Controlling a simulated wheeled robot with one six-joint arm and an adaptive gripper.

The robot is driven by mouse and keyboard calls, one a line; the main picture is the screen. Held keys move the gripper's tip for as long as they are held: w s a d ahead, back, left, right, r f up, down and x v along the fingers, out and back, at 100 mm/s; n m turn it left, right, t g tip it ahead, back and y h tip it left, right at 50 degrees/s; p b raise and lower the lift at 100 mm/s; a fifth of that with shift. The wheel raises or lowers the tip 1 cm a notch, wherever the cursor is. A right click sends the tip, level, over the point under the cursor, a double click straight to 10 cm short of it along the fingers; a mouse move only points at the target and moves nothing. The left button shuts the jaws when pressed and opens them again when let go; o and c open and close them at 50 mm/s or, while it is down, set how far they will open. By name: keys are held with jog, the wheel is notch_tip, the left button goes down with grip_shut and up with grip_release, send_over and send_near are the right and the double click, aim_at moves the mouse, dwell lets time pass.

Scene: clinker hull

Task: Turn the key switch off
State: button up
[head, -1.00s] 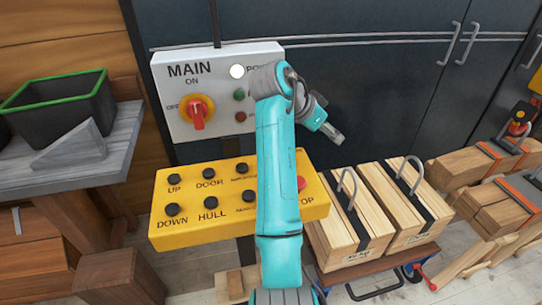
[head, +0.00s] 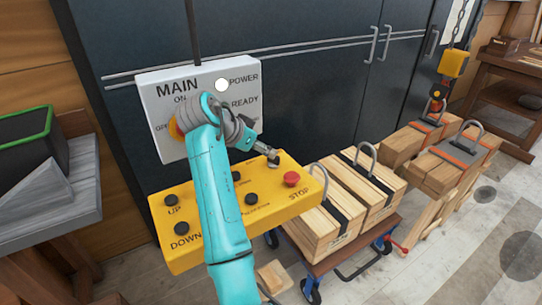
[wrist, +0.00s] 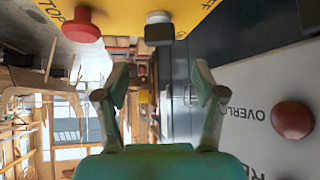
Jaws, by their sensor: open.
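The key switch is on the pale MAIN panel (head: 150,92). Only the yellow-orange edge of the switch (head: 174,130) shows in the head view, because my arm covers the rest. Its red handle is hidden, so I cannot tell its position now. "ON" is printed above it and "OFF" to its left. My gripper (head: 270,156) is open and empty, to the right of the switch and in front of the panel's lower right. In the wrist view my gripper (wrist: 160,88) has its fingers apart with nothing between them.
The white POWER lamp (head: 222,85) is bright. A yellow button box (head: 270,212) with a red STOP button (head: 291,179) sits below the panel. A dark red dome (wrist: 293,119) near "OVERLOAD" is close in the wrist view. Timber bundles (head: 325,232) stand on the right.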

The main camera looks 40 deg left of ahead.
jog(key=x, duration=0.8)
